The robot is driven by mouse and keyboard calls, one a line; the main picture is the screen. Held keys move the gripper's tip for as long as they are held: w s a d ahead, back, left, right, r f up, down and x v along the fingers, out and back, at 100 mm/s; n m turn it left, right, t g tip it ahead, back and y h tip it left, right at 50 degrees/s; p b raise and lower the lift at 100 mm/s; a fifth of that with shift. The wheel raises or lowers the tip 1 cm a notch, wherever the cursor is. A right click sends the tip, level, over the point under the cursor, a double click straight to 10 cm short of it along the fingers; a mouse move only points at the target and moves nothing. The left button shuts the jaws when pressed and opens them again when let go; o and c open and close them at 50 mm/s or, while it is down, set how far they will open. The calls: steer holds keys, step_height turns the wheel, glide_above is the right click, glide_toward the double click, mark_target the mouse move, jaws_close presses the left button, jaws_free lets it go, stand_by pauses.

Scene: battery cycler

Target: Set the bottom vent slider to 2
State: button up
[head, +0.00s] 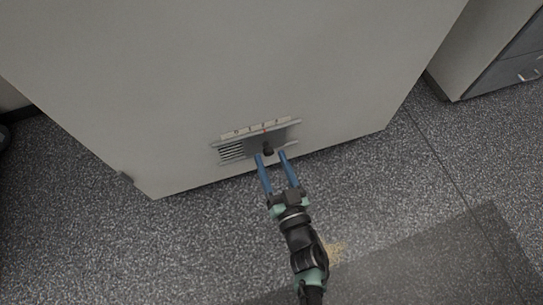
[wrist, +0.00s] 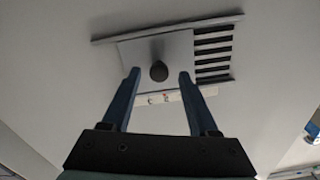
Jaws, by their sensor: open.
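The bottom vent (head: 231,152) is set low in the pale cabinet face, with dark slots uncovered at its left end in the head view. A grey slider plate (head: 251,147) covers the rest and carries a dark round knob (head: 267,150). A number strip (head: 242,132) runs above it, its digits too small to read surely; a red mark (head: 264,130) stands near the third label from the left. My gripper (head: 271,156) is open at the knob. In the wrist view, the knob (wrist: 158,72) appears between the fingertips, with a gap on each side.
The cabinet's lower edge and the speckled floor (head: 200,230) lie just below the vent. A dark mat (head: 430,265) is at lower right. Another cabinet (head: 500,60) stands at upper right, across free floor.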

steer(key=p+v, duration=0.4)
steer(key=v, duration=0.8)
steer(key=shift+p, duration=0.3)
